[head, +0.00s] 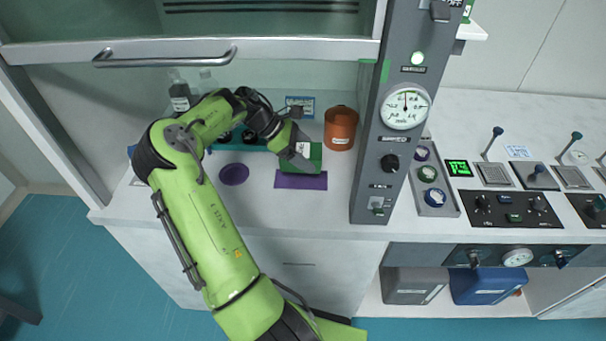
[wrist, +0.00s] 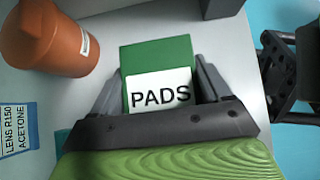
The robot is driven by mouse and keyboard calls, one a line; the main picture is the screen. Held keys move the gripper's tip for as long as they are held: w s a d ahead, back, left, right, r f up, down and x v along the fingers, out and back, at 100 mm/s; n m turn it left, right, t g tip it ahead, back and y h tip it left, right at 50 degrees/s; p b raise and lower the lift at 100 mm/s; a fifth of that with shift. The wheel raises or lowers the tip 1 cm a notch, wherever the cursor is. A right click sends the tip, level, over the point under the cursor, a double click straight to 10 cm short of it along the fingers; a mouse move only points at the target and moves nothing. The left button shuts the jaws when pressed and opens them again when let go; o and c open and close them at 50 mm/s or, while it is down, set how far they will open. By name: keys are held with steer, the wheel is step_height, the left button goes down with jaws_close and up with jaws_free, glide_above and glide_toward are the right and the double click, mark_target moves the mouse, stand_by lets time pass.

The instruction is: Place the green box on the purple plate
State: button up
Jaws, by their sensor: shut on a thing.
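My gripper (head: 302,158) is shut on the green box (head: 316,154). In the wrist view the box (wrist: 157,52) sits between the two fingers, with a white label reading PADS facing the camera. A flat purple rectangle (head: 302,183) lies on the white counter right at the front of the box, partly hidden by it. I cannot tell whether the box touches the rectangle or the counter. A round, flat purple plate (head: 234,174) lies apart to the left, with nothing on it.
An orange-brown container (head: 340,129) stands close behind and right of the box. A grey instrument column (head: 375,170) with a gauge rises to the right. A raised sash with a handle (head: 165,60) spans above.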

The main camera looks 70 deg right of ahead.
step_height(320, 180, down, 6)
steer(key=shift+f+b, duration=0.2)
steer(key=shift+b, duration=0.6)
steer(key=shift+c, duration=0.4)
steer(key=o, duration=1.2)
steer(key=shift+c, duration=0.2)
steer(key=p+v, duration=0.3)
steer(key=v, duration=0.9)
steer(key=shift+a, duration=0.1)
